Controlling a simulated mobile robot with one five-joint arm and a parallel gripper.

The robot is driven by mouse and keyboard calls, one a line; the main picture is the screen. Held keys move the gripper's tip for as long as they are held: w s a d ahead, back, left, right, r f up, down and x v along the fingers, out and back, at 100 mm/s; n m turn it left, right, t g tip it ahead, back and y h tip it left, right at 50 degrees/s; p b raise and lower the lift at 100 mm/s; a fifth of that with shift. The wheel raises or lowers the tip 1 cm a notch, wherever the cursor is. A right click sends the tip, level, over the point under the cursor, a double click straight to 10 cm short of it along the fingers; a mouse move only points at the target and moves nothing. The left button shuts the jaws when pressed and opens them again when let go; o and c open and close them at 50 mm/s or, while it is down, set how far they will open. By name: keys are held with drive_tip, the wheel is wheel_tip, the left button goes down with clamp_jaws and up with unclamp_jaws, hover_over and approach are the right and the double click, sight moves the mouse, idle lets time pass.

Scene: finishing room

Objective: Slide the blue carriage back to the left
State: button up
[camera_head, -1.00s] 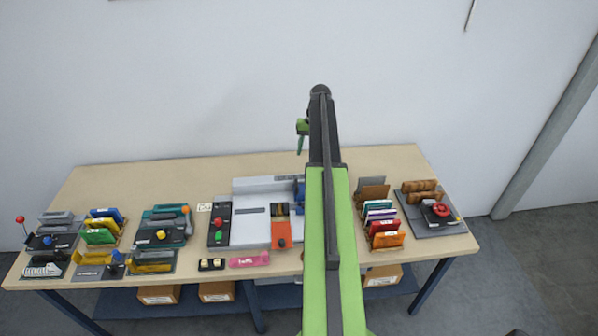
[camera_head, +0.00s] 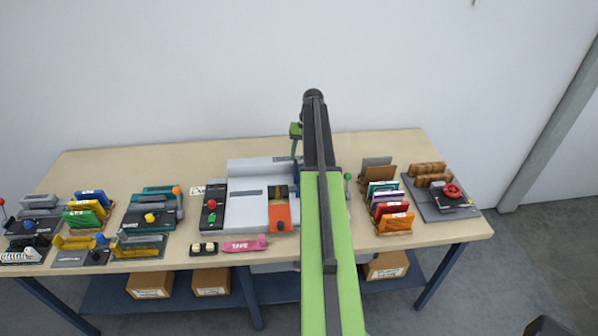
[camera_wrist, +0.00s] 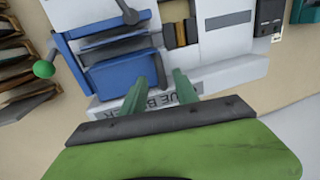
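The blue carriage (camera_wrist: 118,78) sits at the right end of a pale grey machine (camera_head: 250,215), seen at left-centre in the wrist view. In the head view my arm hides most of it. A green ball knob (camera_wrist: 44,68) stands on a thin rod at its side, and it also shows right of my arm in the head view (camera_head: 347,177). My gripper (camera_wrist: 160,88) is open and empty, its two green fingers apart over the machine's back edge beside the carriage. A partly covered label there reads "BLUE B". I cannot tell whether a finger touches the carriage.
An orange block (camera_head: 279,217) and a black panel with red and green knobs (camera_head: 213,205) are on the machine. A rack of coloured folders (camera_head: 388,205) stands close on the right. A black toggle box and pink tag lie in front. The table's back strip is clear.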

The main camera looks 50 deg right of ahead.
sight(297, 164)
drive_tip(key=f, duration=0.1)
drive_tip(key=f+b, duration=0.2)
drive_tip(key=f, duration=0.1)
drive_tip(key=shift+w+a, duration=0.2)
drive_tip(key=shift+a, duration=0.05)
drive_tip(key=shift+r, duration=0.15)
drive_tip(key=shift+c, duration=0.2)
clamp_jaws()
idle(0.7)
